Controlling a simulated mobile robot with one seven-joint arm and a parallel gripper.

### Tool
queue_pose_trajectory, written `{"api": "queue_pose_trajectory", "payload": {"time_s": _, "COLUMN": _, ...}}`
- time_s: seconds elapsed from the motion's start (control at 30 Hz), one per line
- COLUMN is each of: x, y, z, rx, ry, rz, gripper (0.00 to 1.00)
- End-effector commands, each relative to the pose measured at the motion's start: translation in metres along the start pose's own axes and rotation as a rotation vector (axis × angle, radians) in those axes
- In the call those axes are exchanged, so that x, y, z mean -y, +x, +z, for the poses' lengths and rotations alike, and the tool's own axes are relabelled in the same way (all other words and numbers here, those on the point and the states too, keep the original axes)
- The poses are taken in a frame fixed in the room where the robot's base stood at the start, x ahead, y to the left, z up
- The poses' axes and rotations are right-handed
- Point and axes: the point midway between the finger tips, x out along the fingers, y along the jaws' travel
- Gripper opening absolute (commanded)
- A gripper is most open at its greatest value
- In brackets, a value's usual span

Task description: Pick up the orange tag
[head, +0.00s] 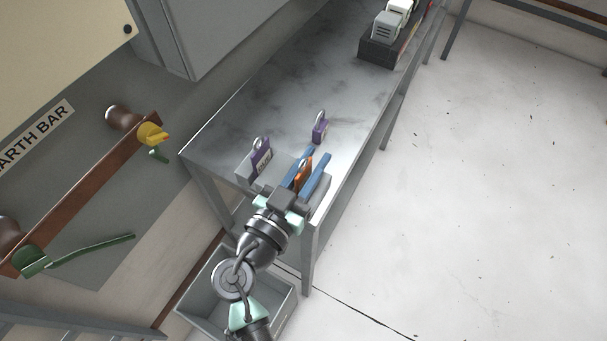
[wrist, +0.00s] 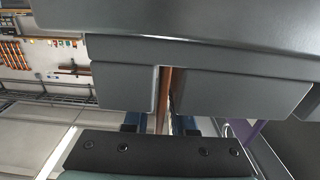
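The orange tag (head: 304,174) stands near the front end of the grey bench, between the two blue fingers of my gripper (head: 311,168). It has a grey shackle at its top. In the wrist view it shows as a thin orange-brown edge (wrist: 164,98) in the gap between the dark finger blocks. The blue fingers are apart, one on each side of the tag, with some space visible beside it. I see no firm hold on it. The tag's lower part is hidden by my gripper.
A purple padlock (head: 261,158) stands close to the left of my gripper, and another (head: 320,129) stands just beyond it. A dark block with grey and white items (head: 379,50) is at the bench's far end. A grey bin (head: 283,306) sits below. The bench (head: 262,105) is clear in the middle.

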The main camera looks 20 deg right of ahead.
Motion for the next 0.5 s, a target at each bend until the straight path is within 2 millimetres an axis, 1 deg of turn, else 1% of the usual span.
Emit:
{"api": "queue_pose_trajectory", "payload": {"time_s": 0.03, "x": 0.0, "y": -0.0002, "z": 0.0, "rx": 0.0, "ry": 0.0, "rz": 0.0, "gripper": 0.14}}
{"api": "queue_pose_trajectory", "payload": {"time_s": 0.1, "x": 0.0001, "y": -0.0003, "z": -0.0001, "rx": 0.0, "ry": 0.0, "rz": 0.0, "gripper": 0.01}}
{"api": "queue_pose_trajectory", "payload": {"time_s": 0.13, "x": 0.0, "y": -0.0003, "z": -0.0001, "rx": 0.0, "ry": 0.0, "rz": 0.0, "gripper": 0.0}}
{"api": "queue_pose_trajectory", "payload": {"time_s": 0.5, "x": 0.0001, "y": -0.0004, "z": -0.0003, "rx": 0.0, "ry": 0.0, "rz": 0.0, "gripper": 0.0}}
